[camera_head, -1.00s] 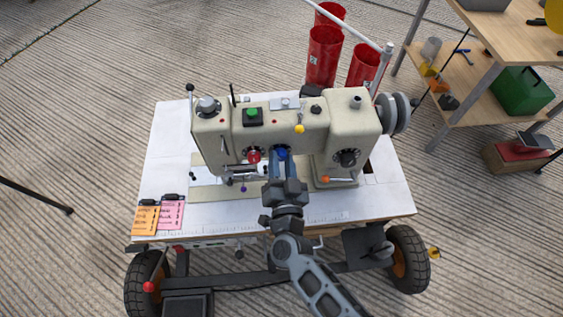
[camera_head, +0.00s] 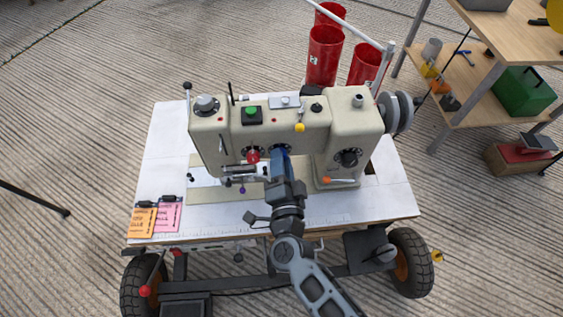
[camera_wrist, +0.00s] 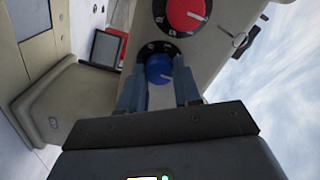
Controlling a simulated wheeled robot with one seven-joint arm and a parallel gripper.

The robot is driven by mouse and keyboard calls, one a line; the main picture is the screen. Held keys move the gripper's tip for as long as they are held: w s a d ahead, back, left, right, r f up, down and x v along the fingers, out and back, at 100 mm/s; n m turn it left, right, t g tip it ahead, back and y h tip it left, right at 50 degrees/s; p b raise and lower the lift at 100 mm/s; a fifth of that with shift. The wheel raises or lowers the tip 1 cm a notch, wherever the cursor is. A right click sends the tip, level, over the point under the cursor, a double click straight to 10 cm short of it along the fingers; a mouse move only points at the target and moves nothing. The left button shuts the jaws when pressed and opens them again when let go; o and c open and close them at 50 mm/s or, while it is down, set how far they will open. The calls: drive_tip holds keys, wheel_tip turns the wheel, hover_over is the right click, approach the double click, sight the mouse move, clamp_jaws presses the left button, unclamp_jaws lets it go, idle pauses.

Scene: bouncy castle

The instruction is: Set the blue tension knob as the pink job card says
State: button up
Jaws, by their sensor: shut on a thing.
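The blue tension knob (camera_wrist: 159,69) sits on the front of the cream sewing machine (camera_head: 300,118), over a black dial with white marks (camera_wrist: 150,49). My gripper (camera_wrist: 159,88) is shut on the blue knob, one finger on each side. A white pointer line shows on the knob's face in the wrist view. In the head view my gripper (camera_head: 280,158) hides most of the blue knob. The pink job card (camera_head: 168,217) lies at the table's front left, beside an orange card (camera_head: 142,222). The writing on both is too small to read.
A red knob (camera_head: 253,155) on its own dial is just left of the blue one; it also shows in the wrist view (camera_wrist: 186,14). A black knob (camera_head: 348,158) and an orange-tipped lever (camera_head: 328,180) are to the right. Red thread cones (camera_head: 323,55) stand behind.

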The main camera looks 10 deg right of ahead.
idle(0.3)
drive_tip(key=o, duration=1.1)
drive_tip(key=shift+c, duration=0.2)
drive_tip(key=shift+s, duration=0.1)
drive_tip(key=s, duration=0.7)
drive_tip(key=shift+s, duration=0.35)
drive_tip(key=shift+a, duration=0.1)
drive_tip(key=s+d+r+n+g+p, duration=0.1)
drive_tip(key=s+d+r+n+p, duration=0.3)
drive_tip(key=s+r, duration=1)
drive_tip(key=s+d+r+n+g+p, duration=0.2)
drive_tip(key=s+d+r+n+p, duration=0.3)
drive_tip(key=s+d+r+n, duration=0.3)
drive_tip(key=s+d+r, duration=0.4)
drive_tip(key=s+r, duration=0.2)
drive_tip(key=s, duration=0.1)
drive_tip(key=shift+d+r+y, duration=0.15)
drive_tip(key=shift+d+y, duration=0.15)
drive_tip(key=shift+d, duration=0.05)
